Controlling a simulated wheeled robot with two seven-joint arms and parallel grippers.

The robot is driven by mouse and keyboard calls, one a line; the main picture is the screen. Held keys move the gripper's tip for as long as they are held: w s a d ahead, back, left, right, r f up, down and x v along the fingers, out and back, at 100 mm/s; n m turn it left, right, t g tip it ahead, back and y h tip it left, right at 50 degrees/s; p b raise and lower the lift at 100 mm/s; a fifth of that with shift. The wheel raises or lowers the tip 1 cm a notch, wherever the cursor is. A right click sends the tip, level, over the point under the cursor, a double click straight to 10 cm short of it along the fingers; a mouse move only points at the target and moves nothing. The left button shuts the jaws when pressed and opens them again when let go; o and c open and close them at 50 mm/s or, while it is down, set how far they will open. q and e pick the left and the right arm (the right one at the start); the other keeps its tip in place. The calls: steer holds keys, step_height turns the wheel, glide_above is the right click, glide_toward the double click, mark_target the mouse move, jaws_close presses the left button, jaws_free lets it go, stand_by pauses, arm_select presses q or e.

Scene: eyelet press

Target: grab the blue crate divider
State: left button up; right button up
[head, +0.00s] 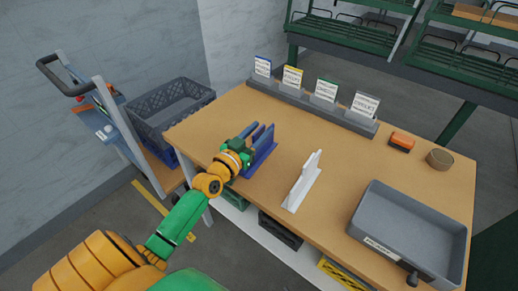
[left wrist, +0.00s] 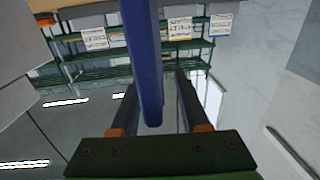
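The blue crate divider (head: 263,152) stands upright on the wooden table near its left front edge. My left gripper (head: 246,143) is at the divider's left side in the head view and hides part of it. In the left wrist view, the divider's blue panel (left wrist: 146,60) runs between the two fingers of my left gripper (left wrist: 157,90). Gaps show between the panel and both fingers, so the gripper is open around it. My right gripper is in neither view.
A white divider (head: 302,184) stands to the right on the table (head: 330,150). A grey tray (head: 408,235) is at the right. A rack of label cards (head: 310,104) lines the back edge. A cart with a grey crate (head: 170,110) stands left of the table.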

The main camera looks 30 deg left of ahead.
arm_select(q)
jaws_close()
stand_by(1.3)
